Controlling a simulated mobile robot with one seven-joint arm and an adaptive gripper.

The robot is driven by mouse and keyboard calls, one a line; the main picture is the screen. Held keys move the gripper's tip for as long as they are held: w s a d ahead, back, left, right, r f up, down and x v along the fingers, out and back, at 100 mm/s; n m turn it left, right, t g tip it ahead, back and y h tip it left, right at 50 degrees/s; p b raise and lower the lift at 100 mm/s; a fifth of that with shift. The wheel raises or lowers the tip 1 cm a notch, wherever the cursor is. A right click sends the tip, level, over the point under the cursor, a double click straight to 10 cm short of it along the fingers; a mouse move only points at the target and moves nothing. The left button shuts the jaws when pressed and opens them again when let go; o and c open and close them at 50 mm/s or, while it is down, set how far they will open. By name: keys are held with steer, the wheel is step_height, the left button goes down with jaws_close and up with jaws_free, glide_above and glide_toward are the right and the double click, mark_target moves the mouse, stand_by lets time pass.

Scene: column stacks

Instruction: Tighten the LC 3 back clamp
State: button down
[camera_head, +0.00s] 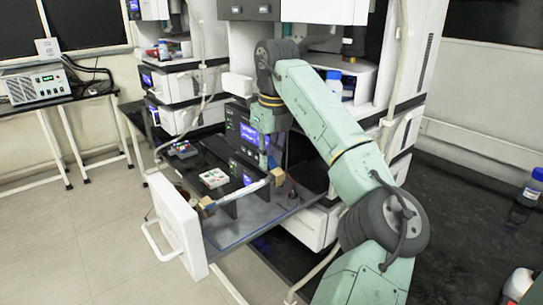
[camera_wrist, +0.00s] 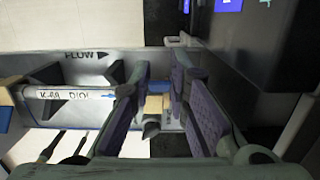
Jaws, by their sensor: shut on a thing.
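The column (camera_head: 242,189) is a pale tube lying across the pulled-out drawer, with a tan clamp block at each end. The front clamp (camera_head: 207,204) is at the drawer's front side. The back clamp (camera_head: 276,175) is at the far end, and its tan block also shows in the wrist view (camera_wrist: 156,105). My gripper (camera_wrist: 162,100) has its purple-padded fingers on either side of the back clamp and is shut on it. The fingers hide parts of the clamp. In the wrist view the column (camera_wrist: 75,99) carries lettering and a blue-tipped arrow.
The drawer's white front panel (camera_head: 178,224) with its handle stands out to the left. A tray of small vials (camera_head: 214,178) sits behind the column. A dark instrument (camera_head: 250,132) with a lit screen rises close behind my gripper. The floor at left is open.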

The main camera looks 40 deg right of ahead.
steer(key=shift+w+f+g, duration=0.1)
steer(key=shift+w+g, duration=0.1)
steer(key=shift+g, duration=0.3)
steer(key=shift+f, duration=0.1)
steer(key=c, duration=1.5)
jaws_free()
steer(key=shift+w+r, duration=0.1)
steer(key=shift+r, duration=3.65)
